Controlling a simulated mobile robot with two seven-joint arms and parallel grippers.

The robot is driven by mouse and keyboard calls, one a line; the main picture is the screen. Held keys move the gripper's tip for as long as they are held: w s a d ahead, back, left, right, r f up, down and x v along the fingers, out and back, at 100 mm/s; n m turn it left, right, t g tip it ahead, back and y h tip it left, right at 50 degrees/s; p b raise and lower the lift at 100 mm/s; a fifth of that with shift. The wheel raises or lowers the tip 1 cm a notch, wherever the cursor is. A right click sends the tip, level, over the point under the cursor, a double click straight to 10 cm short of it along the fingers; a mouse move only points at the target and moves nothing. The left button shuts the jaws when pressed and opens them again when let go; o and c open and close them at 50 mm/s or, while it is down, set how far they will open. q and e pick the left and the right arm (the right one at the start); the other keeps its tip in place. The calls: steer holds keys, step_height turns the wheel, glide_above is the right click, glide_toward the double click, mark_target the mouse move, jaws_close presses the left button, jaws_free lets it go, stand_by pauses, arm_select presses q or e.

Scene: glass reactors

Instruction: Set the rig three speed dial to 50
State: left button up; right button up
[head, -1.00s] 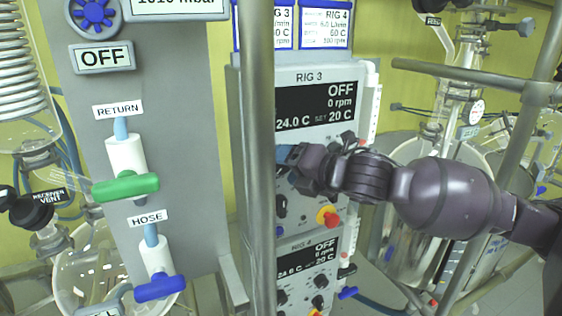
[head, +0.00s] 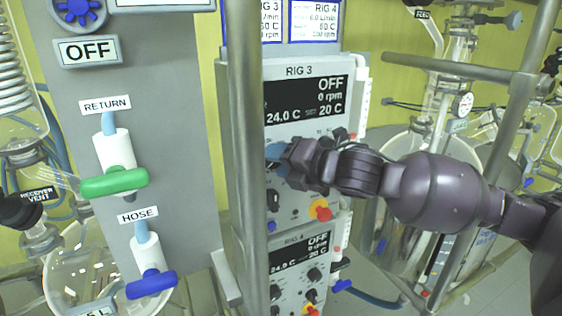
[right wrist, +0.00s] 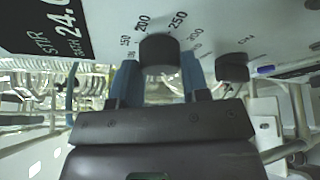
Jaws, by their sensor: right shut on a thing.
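The RIG 3 control box (head: 308,70) stands behind a grey metal post. Its display (head: 310,99) reads OFF, 0 rpm, 24.0 C and set 20 C. My right gripper (head: 277,156) is at the panel below the display, with blue fingers partly hidden by the post. In the right wrist view, the black speed dial (right wrist: 159,51) sits between the two blue fingers (right wrist: 160,80), which are shut on it. Scale marks such as 150, 200 and 250 show around it. The dial's pointer cannot be made out. My left gripper is not in view.
A second black knob (right wrist: 232,67) is right of the dial. A red and yellow button (head: 320,209) is below my gripper. The RIG 4 box (head: 296,262) is underneath. The grey post (head: 246,200) stands close in front, and glass reactors (head: 425,150) are at the right.

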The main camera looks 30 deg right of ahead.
arm_select(q)
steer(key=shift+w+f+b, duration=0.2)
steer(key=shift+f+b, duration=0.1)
steer(key=shift+b, duration=0.2)
arm_select(e)
steer(key=shift+f+m+t+y, duration=0.15)
steer(key=shift+m+t+y, duration=0.15)
steer(key=shift+m+y, duration=0.35)
arm_select(q)
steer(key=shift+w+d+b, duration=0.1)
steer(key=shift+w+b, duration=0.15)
steer(key=shift+b, duration=0.25)
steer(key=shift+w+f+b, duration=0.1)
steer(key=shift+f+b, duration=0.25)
arm_select(e)
steer(key=m+t, duration=0.1)
steer(key=m, duration=0.1)
steer(key=m+t, duration=0.1)
steer(key=m, duration=0.2)
steer(key=shift+f+y, duration=0.15)
steer(key=shift+y, duration=0.1)
steer(key=shift+m, duration=0.25)
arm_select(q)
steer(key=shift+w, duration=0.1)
arm_select(e)
steer(key=shift+m+t, duration=0.3)
steer(key=shift+t, duration=0.1)
steer(key=o, duration=0.9)
steer(key=shift+w, duration=0.1)
